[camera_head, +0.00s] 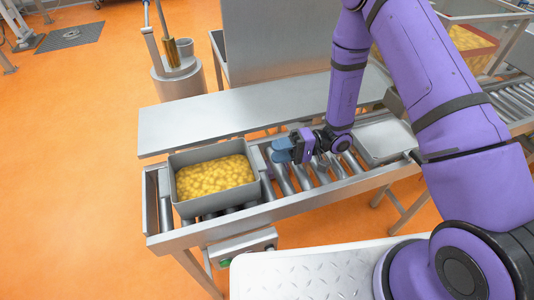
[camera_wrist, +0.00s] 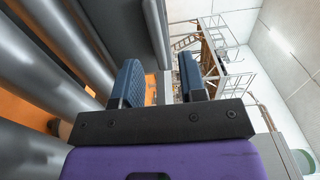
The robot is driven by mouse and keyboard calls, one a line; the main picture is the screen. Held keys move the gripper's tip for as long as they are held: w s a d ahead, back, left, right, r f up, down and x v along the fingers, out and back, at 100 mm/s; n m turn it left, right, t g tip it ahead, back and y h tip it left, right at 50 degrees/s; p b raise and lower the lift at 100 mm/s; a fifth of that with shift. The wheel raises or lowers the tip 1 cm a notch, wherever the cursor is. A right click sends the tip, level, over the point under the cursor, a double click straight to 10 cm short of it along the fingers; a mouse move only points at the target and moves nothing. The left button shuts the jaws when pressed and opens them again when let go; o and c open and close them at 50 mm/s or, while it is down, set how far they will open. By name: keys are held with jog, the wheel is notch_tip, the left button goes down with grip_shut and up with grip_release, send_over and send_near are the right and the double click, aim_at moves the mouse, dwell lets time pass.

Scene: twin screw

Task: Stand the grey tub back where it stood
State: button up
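The grey tub (camera_head: 222,201) stands upright on the rollers at the left end of the conveyor. It is filled with small yellow pieces (camera_head: 214,177). My gripper (camera_head: 281,151) is low over the rollers, just right of the tub, with a small gap between them in the head view. In the wrist view my gripper (camera_wrist: 160,82) has its two blue fingers apart, with nothing between them. A dark grey wall (camera_wrist: 117,28) beyond the fingers may be the tub's side; I cannot tell for sure.
Bare rollers (camera_head: 302,176) lie right of the tub, between the conveyor's side rails. A long grey shelf (camera_head: 230,112) runs behind. A red crate of yellow pieces (camera_head: 468,42) stands at the back right.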

jog(key=shift+v, duration=1.2)
jog(key=s+d+r+n+g+h, duration=0.1)
jog(key=s+d+r+h, duration=0.15)
jog(key=r, duration=0.45)
jog(key=s+d+r+n+g+h, duration=0.1)
jog(key=s+r+h, duration=0.15)
jog(key=r, duration=0.45)
jog(key=s+d+r+n+h, duration=0.1)
jog(key=d+r+h, duration=0.15)
jog(key=r, duration=0.55)
jog(key=s+d+r+m+t+h, duration=0.5)
jog(key=s+d+r+t+h, duration=0.5)
jog(key=s+d+r, duration=0.3)
notch_tip(320, 180, up, 3)
jog(key=shift+s+d+f+t, duration=0.15)
jog(key=shift+d+t, duration=0.2)
jog(key=shift+t, duration=0.25)
